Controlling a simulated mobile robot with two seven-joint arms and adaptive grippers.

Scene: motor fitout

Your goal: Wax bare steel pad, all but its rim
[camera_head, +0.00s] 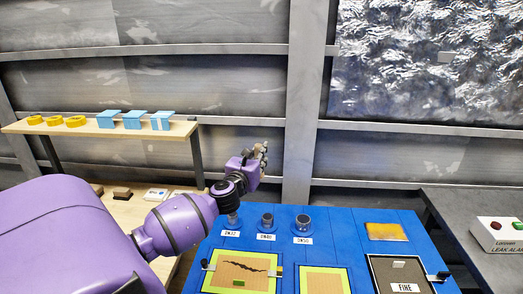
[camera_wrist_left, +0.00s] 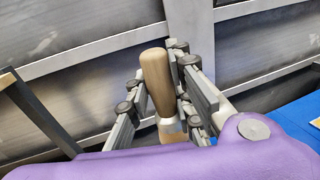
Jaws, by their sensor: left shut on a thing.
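My left gripper (camera_head: 260,160) is raised above the far left edge of the blue worktop (camera_head: 345,225). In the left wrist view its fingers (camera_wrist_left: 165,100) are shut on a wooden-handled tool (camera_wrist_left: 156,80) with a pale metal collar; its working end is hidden. Panels on the worktop are a yellow-green framed tan panel with a dark jagged crack (camera_head: 245,268), a smaller yellow-green framed tan panel (camera_head: 321,283), a dark-framed panel marked FINE (camera_head: 385,272) and an orange-yellow pad (camera_head: 386,231). I cannot tell which is the bare steel pad. My right gripper is out of view.
Three dark-topped cylinders, one of them (camera_head: 303,222), stand at the worktop's back left behind labels. A shelf (camera_head: 100,133) holds yellow rings (camera_head: 55,120) and blue blocks (camera_head: 133,119). A grey bench at right carries an alarm box (camera_head: 500,233) with red and green buttons.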

